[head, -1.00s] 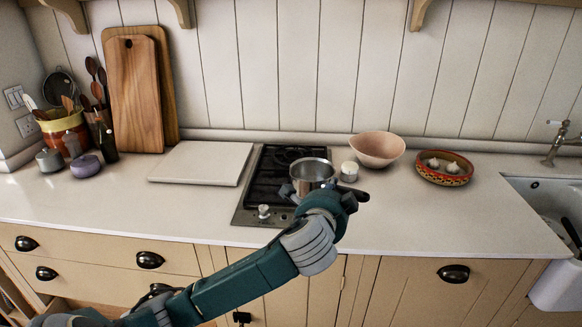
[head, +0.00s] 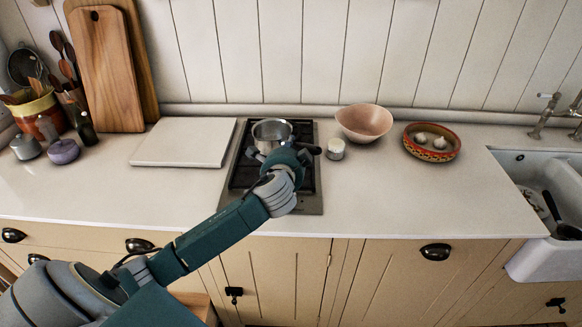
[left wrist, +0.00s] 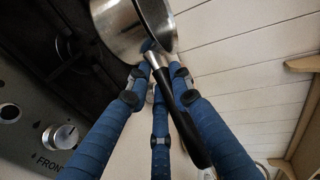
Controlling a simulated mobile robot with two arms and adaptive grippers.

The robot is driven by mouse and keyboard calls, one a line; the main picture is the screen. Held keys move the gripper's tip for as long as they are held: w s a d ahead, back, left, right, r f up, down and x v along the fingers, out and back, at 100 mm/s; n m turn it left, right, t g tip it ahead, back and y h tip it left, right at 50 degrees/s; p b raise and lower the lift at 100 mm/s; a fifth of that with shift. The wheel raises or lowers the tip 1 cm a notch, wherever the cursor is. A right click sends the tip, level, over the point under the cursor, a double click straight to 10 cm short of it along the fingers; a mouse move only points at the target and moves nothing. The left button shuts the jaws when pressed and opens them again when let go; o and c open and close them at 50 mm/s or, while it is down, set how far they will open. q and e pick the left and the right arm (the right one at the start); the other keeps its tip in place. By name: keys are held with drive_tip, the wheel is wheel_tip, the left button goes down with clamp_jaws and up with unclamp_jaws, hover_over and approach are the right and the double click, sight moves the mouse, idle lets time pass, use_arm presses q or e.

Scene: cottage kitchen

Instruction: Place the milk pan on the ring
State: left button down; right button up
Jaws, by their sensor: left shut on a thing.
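The milk pan (head: 272,133) is a small steel pan with a dark handle (head: 310,149). In the head view it is over the back part of the dark hob (head: 241,176), roughly upright. I cannot tell whether its base touches the ring, which the pan and my gripper hide. My left gripper (head: 285,158) is at the pan's near right side, shut on the handle. In the left wrist view its blue fingers close around the black handle (left wrist: 186,120), and the pan's steel side (left wrist: 125,28) is beyond them. My right gripper is not in view.
A white lidded jar (head: 336,150) stands close right of the hob. A pink bowl (head: 364,122) and a patterned dish with garlic (head: 431,154) are farther right. A pale slab (head: 183,143) lies left of the hob. The front counter is clear. A control knob (left wrist: 62,136) shows at the hob's front.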

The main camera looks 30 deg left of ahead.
use_arm(q)
wheel_tip(320, 180, down, 8)
drive_tip(key=shift+r, duration=0.15)
idle(0.4)
drive_tip(key=c, duration=1.5)
unclamp_jaws()
